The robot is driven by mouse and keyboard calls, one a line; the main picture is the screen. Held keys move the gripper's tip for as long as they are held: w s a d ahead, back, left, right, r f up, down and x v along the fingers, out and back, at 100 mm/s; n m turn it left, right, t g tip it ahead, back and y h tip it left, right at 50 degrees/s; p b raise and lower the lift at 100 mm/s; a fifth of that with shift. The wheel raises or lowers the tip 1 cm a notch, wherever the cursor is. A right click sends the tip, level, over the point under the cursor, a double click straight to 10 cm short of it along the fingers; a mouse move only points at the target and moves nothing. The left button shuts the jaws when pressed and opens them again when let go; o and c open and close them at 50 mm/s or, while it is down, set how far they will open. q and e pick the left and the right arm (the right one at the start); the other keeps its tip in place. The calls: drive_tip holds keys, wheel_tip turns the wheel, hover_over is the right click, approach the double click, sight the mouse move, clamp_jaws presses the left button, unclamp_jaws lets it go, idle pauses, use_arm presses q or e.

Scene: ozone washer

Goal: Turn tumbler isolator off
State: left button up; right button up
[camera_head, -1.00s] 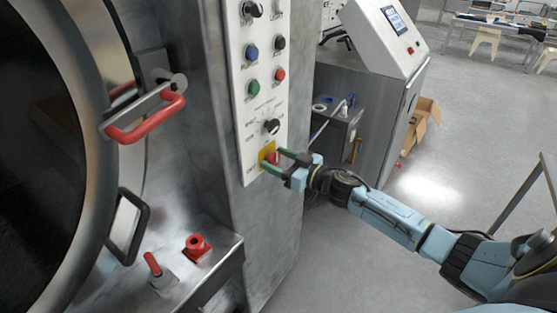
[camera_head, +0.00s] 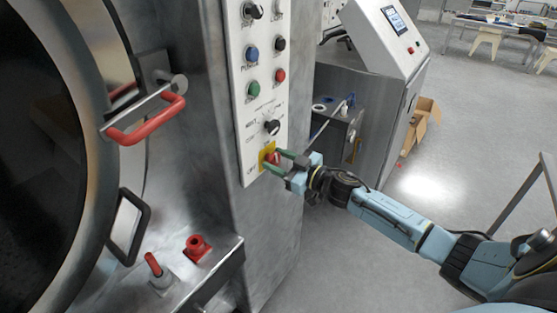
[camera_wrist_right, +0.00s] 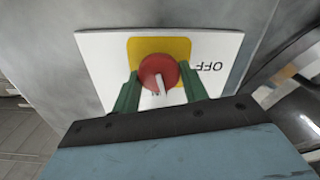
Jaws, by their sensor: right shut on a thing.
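The tumbler isolator is a red rotary knob (camera_head: 272,158) on a yellow plate (camera_head: 262,160) at the bottom of the white control panel. In the right wrist view the red knob (camera_wrist_right: 158,73) has a pale pointer directed down, slightly right, on the yellow plate (camera_wrist_right: 180,46). An upside-down OFF label (camera_wrist_right: 209,66) is to its right. My right gripper (camera_head: 279,160) has its green fingers on either side of the knob and is shut on it; the fingers also show in the right wrist view (camera_wrist_right: 160,88). My left gripper is not in view.
The panel (camera_head: 257,90) carries several knobs and buttons above the isolator. A red door handle (camera_head: 147,122) and red valve parts (camera_head: 198,246) are at the left. A grey cabinet with a screen (camera_head: 394,20) stands behind my right arm. Open floor lies at the right.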

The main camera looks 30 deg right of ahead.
drive_tip(key=n, duration=0.3)
drive_tip(key=shift+n, duration=0.3)
drive_tip(key=n, duration=0.3)
drive_tip(key=shift+a+f+n, duration=0.1)
drive_tip(key=shift+f+n, duration=0.05)
drive_tip(key=shift+n, duration=0.15)
drive_tip(key=n+b, duration=0.1)
drive_tip(key=n, duration=0.2)
drive_tip(key=shift+s+n, duration=0.1)
drive_tip(key=shift+n, duration=0.3)
drive_tip(key=shift+f+n+b, duration=0.1)
drive_tip(key=shift+n+b, duration=0.65)
drive_tip(key=shift+n, duration=1.35)
drive_tip(key=o, duration=0.9)
drive_tip(key=b+v, duration=0.1)
drive_tip(key=v, duration=1.2)
drive_tip(key=shift+s, duration=0.2)
